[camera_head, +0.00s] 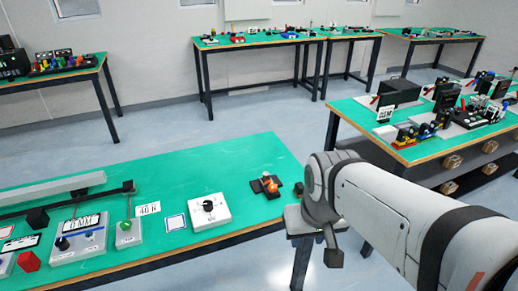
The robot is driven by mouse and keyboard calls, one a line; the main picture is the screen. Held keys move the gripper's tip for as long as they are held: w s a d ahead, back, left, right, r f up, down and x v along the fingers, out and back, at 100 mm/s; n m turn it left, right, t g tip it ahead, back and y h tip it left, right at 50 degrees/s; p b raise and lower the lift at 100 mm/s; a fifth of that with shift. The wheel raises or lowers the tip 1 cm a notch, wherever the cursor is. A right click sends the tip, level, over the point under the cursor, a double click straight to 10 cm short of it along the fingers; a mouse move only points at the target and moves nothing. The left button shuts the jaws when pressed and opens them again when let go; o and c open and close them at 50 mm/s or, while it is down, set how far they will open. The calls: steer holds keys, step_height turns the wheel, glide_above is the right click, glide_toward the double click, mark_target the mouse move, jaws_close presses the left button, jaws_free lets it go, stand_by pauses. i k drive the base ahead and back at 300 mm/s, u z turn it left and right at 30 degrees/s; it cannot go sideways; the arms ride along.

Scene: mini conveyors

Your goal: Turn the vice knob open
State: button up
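No part is clearly recognisable as the vice or its knob. A small black and orange device (268,186) sits near the right end of the green table and may be the vice; it is too small to tell. A white box with a round black knob (208,205) stands to its left. My white arm reaches in from the lower right, and its end is just past the table's right edge. My gripper (333,248) appears as dark parts pointing down below the wrist, to the right of these devices and apart from them. Its finger gap is unclear.
Another loaded table (430,150) stands behind my arm.

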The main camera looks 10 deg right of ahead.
mark_target(273, 188)
steer(key=u, duration=0.05)
steer(key=i, duration=1)
steer(key=u, duration=0.6)
steer(key=k, duration=1.15)
steer(key=z, duration=0.7)
steer(key=i, duration=1)
